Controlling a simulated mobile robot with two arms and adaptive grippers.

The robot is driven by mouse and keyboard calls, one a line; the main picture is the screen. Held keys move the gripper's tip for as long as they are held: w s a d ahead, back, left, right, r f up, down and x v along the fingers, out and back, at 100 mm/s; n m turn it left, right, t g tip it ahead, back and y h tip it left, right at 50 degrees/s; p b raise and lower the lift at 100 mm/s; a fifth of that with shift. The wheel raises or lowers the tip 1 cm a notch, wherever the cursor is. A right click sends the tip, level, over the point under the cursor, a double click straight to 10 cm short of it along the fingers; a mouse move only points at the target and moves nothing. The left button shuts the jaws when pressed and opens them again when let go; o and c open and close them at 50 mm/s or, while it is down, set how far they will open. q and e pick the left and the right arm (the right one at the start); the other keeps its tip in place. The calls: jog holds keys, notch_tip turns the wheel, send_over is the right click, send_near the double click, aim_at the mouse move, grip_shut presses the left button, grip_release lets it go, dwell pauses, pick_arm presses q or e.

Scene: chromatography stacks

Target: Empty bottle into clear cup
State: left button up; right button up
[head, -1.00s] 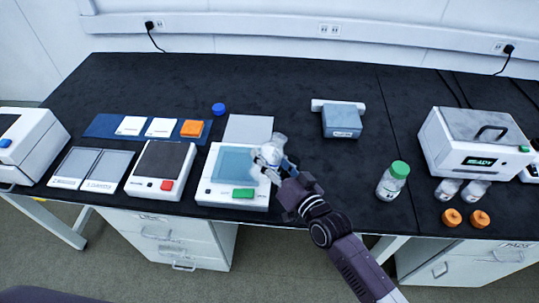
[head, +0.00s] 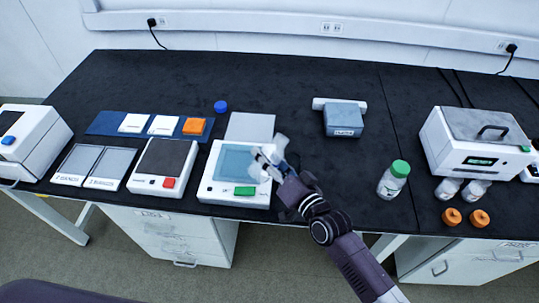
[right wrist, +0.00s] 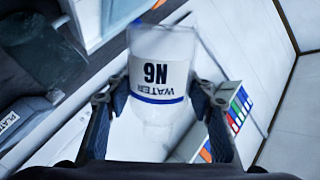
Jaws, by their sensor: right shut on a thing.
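My right gripper (head: 268,163) is shut on a clear bottle (right wrist: 160,105), holding it above the right edge of the white device with a teal top (head: 232,163). In the right wrist view, the bottle sits between both fingers of the gripper (right wrist: 160,92). In the head view, the bottle (head: 280,143) is small, blurred and partly hidden by the gripper, and looks tilted. I cannot make out a clear cup or any liquid level. My left gripper is not in view.
A blue cap (head: 221,106) lies on the black bench. A grey plate (head: 250,127) lies behind the device; a dark-topped device (head: 163,165) stands left. A green-capped bottle (head: 392,180) and orange rings (head: 480,218) are at the right. The bench between gripper and green-capped bottle is clear.

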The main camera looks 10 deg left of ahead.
dwell(0.3)
jog(key=shift+s+a+m, duration=0.1)
jog(key=shift+m, duration=0.5)
jog(key=shift+f, duration=0.1)
jog(key=shift+f+m, duration=0.1)
jog(key=shift+m, duration=0.4)
jog(key=shift+f, duration=0.1)
jog(key=shift+s+a+f+m+g, duration=0.1)
jog(key=shift+m+g, duration=0.2)
jog(key=shift+m, duration=0.2)
jog(key=shift+f+m, duration=0.1)
jog(key=shift+m, duration=0.4)
